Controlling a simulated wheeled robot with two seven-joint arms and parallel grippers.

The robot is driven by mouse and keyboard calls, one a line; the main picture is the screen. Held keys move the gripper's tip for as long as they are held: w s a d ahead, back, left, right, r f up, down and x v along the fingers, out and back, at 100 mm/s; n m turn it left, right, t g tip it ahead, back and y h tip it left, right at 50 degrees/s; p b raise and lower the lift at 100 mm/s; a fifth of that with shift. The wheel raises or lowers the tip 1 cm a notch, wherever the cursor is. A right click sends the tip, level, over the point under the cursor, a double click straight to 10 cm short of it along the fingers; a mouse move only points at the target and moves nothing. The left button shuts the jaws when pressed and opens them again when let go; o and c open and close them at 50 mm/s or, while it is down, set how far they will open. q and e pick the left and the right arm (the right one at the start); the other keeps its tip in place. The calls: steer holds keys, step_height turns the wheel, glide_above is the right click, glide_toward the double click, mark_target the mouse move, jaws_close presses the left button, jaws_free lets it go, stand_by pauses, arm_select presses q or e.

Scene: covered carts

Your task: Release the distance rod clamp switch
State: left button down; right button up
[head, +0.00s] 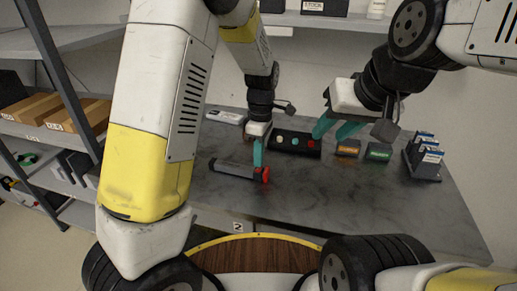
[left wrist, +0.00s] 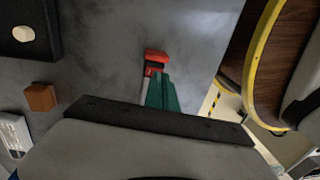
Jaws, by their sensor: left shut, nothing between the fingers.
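The distance rod (head: 232,168), a dark grey bar, lies on the grey table. The red clamp switch (head: 266,174) is at its right end. In the left wrist view the red clamp (left wrist: 156,56) shows just beyond my fingertips, and part of the rod is hidden behind the fingers. My left gripper (head: 258,164) is shut and empty, pointing down at the rod close to the red end; I cannot tell whether it touches. It also shows in the left wrist view (left wrist: 160,80). My right gripper (head: 335,134) is open and empty, above the table near the button box.
A black box with coloured buttons (head: 296,143) stands behind the rod. An orange block (head: 347,147), a green block (head: 378,152) and a dark rack (head: 422,165) stand to the right. A white item (head: 226,117) lies at the back left. The table's front right is clear.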

arm_select(q)
steer(key=shift+s+f, duration=0.1)
steer(key=shift+f, duration=0.65)
